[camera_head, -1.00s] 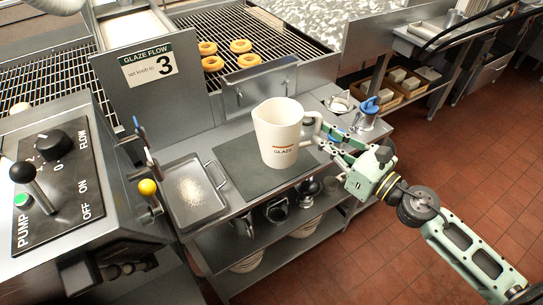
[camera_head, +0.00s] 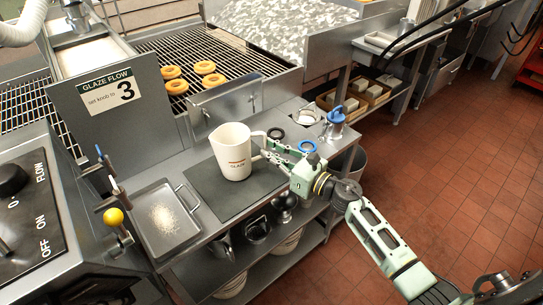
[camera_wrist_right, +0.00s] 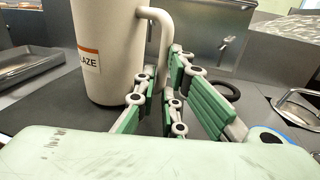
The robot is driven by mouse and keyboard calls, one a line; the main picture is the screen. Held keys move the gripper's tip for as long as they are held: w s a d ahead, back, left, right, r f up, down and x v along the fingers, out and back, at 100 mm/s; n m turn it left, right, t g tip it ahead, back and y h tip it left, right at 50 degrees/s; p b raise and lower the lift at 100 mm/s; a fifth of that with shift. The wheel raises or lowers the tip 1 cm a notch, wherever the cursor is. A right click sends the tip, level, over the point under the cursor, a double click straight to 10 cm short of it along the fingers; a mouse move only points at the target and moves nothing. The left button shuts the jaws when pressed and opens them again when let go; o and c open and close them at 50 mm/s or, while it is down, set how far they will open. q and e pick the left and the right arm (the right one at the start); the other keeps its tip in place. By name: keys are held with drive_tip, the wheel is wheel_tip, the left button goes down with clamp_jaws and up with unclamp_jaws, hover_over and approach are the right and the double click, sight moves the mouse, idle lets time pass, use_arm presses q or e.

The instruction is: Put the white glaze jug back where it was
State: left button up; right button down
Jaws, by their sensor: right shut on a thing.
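The white glaze jug (camera_head: 231,152) stands upright over the back part of the dark mat (camera_head: 232,205) on the steel counter, and its base appears to rest on it. Its label and handle also show on the jug in the right wrist view (camera_wrist_right: 108,40). My right gripper (camera_head: 270,150) comes in from the right and is shut on the jug's handle, at the jug's right side. In the right wrist view its green fingers (camera_wrist_right: 170,85) are around the lower handle. My left gripper is not in view.
A tray (camera_head: 165,240) with crumbs lies left of the mat. A black ring (camera_head: 276,133), a blue ring (camera_head: 307,146) and a blue-topped container (camera_head: 336,120) are to the right. A rack (camera_head: 230,60) with several donuts is behind. A yellow-knobbed lever (camera_head: 113,217) stands at left.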

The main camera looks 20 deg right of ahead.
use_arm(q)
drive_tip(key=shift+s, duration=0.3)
use_arm(e)
drive_tip(key=shift+f, duration=0.15)
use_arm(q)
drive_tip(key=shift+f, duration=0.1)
use_arm(e)
drive_tip(key=c, duration=1.8)
unclamp_jaws()
drive_tip(key=shift+c, duration=0.2)
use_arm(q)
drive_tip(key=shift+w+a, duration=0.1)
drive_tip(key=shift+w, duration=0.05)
